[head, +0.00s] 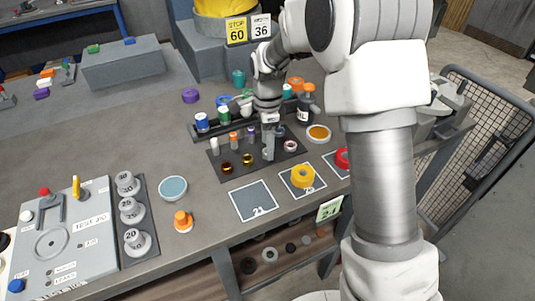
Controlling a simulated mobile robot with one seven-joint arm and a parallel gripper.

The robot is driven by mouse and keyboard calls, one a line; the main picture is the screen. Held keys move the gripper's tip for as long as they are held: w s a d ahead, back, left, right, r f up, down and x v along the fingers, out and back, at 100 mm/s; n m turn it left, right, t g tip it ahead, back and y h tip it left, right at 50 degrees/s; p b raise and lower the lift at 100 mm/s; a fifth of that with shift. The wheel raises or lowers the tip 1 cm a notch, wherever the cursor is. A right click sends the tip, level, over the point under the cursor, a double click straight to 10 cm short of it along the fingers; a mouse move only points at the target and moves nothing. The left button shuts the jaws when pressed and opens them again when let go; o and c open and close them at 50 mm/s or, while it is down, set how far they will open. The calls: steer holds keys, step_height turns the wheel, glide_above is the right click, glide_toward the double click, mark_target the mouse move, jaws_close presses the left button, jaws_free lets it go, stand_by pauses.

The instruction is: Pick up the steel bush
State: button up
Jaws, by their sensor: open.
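My gripper (269,148) points down over the dark tray (222,177) on the grey bench. Its jaws are open, and the fingertips are small in the head view. A grey metallic piece (267,154) shows at the fingertips; it may be the steel bush or part of a finger, and I cannot tell which. Two brass-coloured bushes (227,168) (247,160) stand on the tray to the left of the gripper. A pale ring-shaped piece with a reddish middle (290,146) lies to its right.
Small pieces with white, orange and purple tops (233,138) stand along the tray's back. A rack of coloured bottles (202,122) is behind. In front are marked squares (253,201), one bearing a yellow ring (303,177). A test jig (64,240) stands left.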

steer(key=shift+f, duration=0.95)
steer(key=shift+c, duration=0.2)
jaws_close()
